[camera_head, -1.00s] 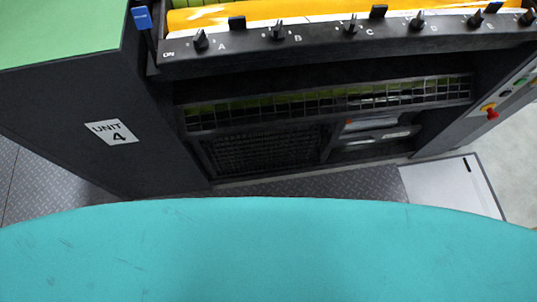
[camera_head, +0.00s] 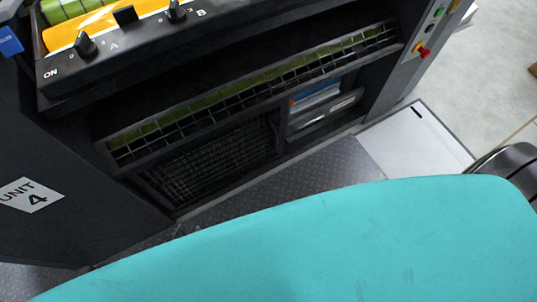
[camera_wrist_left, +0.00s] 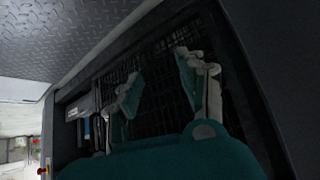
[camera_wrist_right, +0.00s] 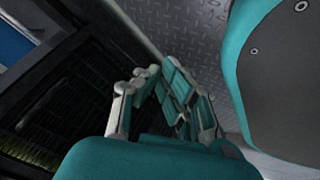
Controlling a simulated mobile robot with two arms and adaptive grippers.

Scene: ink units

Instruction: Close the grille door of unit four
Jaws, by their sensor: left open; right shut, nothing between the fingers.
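Unit four, with its label (camera_head: 32,196), fills the left and middle of the head view. A black-framed grille (camera_head: 250,98) runs across its front, with green showing behind the bars. Below it is a dark mesh panel (camera_head: 205,165). I cannot tell which is the door or how far it stands open. My left gripper (camera_wrist_left: 160,66) is open in the left wrist view, its teal pads in front of dark mesh (camera_wrist_left: 150,45); contact is unclear. My right gripper (camera_wrist_right: 160,75) is shut and empty, beside the dark barred opening (camera_wrist_right: 50,115). Neither gripper is clearly visible in the head view.
A control panel with black knobs (camera_head: 85,44) is above the grille. A recess with blue and orange items (camera_head: 315,95) is right of the mesh. A red button (camera_head: 424,51) sits at the right end. Tread-plate (camera_head: 290,175) and a pale plate (camera_head: 415,140) lie on the floor.

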